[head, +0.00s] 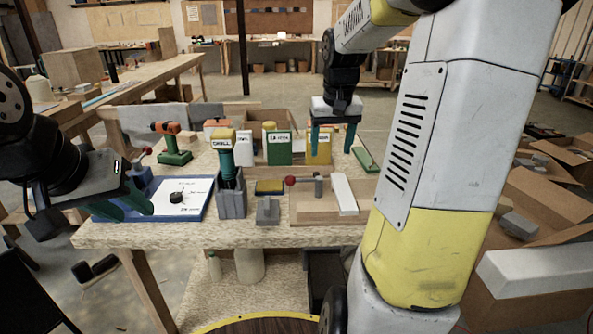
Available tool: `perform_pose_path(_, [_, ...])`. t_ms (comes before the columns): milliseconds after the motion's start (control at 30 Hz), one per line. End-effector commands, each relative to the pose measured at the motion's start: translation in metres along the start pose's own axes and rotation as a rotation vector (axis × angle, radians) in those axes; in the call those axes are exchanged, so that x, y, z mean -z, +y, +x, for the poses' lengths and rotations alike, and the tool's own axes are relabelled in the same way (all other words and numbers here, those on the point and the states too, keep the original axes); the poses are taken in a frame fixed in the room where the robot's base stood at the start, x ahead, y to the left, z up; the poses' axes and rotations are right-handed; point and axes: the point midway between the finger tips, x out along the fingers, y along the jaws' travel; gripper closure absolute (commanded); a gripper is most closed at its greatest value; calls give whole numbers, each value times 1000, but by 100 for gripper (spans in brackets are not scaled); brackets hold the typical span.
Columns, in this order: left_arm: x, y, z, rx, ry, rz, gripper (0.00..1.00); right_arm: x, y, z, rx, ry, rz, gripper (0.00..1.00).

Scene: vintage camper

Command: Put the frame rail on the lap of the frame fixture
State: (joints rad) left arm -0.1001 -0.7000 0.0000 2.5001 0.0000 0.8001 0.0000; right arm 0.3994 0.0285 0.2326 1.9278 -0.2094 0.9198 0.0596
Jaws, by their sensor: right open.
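A tan wooden board with a red-knobbed clamp (306,208), which looks like the frame fixture, lies at the front right of the bench. A pale bar (344,195) lies on its right part, slanting slightly; I cannot tell if this is the frame rail. My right gripper (332,148) points down, open and empty, above the bench behind the fixture. Its fingers are in front of the bins at the back. My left gripper (124,206) is open and empty, low over the left edge of a blue-edged white board. The fixture's lap cannot be made out.
The white board (190,197) carries a small black knob. A drill in a grey holder (231,203), a small grey block (267,211) and a yellow-topped box (270,187) stand beside the fixture. Labelled bins (279,148) line the back. A green-edged strip (365,158) lies behind right.

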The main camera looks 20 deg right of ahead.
Motion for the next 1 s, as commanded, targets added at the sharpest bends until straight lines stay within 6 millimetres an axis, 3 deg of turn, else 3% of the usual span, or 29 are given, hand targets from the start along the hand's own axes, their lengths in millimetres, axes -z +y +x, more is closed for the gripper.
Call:
perform_pose_path(33, [0, 0, 0, 0, 0, 0, 64, -19, -19, -22, 7, 38, -29, 33])
perform_pose_path(200, [0, 0, 0, 0, 0, 0, 64, -87, -64, -65, 72, 146, -89, 33])
perform_pose_path(400, [0, 0, 0, 0, 0, 0, 64, -159, -95, -83, 183, 247, -137, 33])
perform_pose_path(500, [0, 0, 0, 0, 0, 0, 64, -180, -103, -84, 226, 275, -150, 33])
perform_pose_path(667, [0, 0, 0, 0, 0, 0, 64, -194, -108, -83, 255, 291, -160, 33])
perform_pose_path(1000, [0, 0, 0, 0, 0, 0, 64, -194, -108, -83, 255, 291, -159, 33])
